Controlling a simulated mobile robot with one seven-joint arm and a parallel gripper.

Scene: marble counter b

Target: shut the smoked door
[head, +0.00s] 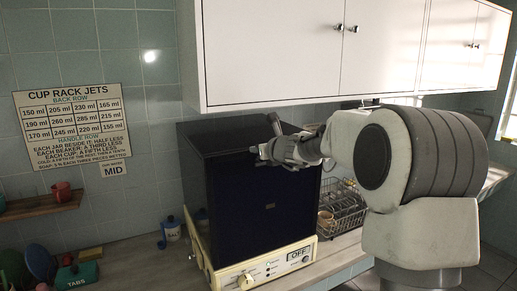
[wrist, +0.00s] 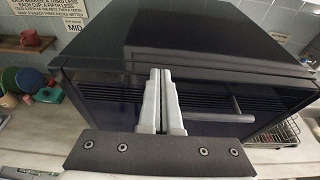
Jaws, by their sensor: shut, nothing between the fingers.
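The dark box-shaped appliance stands on the counter, with its smoked door (head: 262,215) facing forward in the head view. The door front looks nearly black and nothing inside shows through it. In the wrist view a grey bar handle (wrist: 215,117) runs across the dark front, right of my fingers. My gripper (head: 260,156) is at the top front of the appliance in the head view. Its fingers are shut together and empty in the wrist view (wrist: 160,75), over the front top edge. I cannot tell whether they touch it, or whether the door is fully closed.
A cream base (head: 265,265) with a dial and an OFF label is under the box. White cupboards (head: 275,50) hang close above my arm. A wire rack (head: 343,208) with cups stands to the right. A green TABS box (head: 77,274) is at the left.

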